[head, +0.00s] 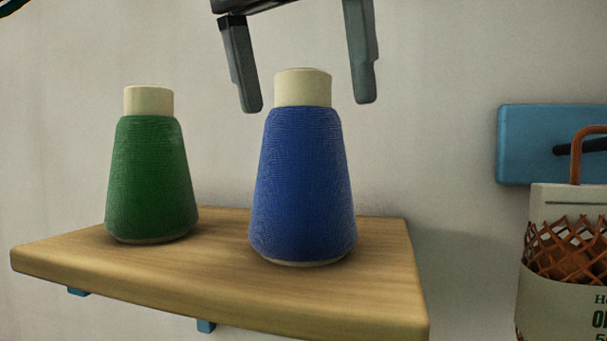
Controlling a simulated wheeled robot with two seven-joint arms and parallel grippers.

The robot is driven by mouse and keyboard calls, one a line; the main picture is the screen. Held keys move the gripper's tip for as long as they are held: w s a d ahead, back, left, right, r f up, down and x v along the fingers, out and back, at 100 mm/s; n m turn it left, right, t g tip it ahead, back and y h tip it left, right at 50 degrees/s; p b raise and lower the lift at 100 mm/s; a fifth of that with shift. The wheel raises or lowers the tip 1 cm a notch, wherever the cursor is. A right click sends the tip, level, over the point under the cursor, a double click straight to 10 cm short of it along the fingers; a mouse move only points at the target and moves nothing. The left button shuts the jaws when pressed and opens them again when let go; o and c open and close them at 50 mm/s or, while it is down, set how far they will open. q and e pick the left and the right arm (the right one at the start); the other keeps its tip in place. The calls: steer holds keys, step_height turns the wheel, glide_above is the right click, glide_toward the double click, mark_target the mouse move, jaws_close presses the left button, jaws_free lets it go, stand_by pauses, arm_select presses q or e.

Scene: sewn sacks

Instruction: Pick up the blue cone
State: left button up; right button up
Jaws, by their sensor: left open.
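The blue cone (302,185) of thread stands upright on a wooden shelf (215,285), toward its right side. Its cream top sticks up above the blue winding. My left gripper (309,105) is open above the cone, with its fingers pointing down. In the picture one finger is left of the cream top and the other right of it. I see no contact with the cone, and I cannot tell the exact depth between them. My right gripper is not in view.
A green cone (151,180) stands upright on the shelf to the left, with a gap between the cones. At right, a blue wall plate (524,144) with a dark peg is beside a hanging bag (570,260) with an orange-brown handle and mesh.

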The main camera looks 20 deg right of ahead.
mark_target(306, 115)
arm_select(q)
steer(key=shift+p+x, duration=0.7)
steer(key=shift+x, duration=1.25)
steer(key=shift+c, duration=0.4)
steer(key=c, duration=1.4)
steer(key=shift+r, duration=0.2)
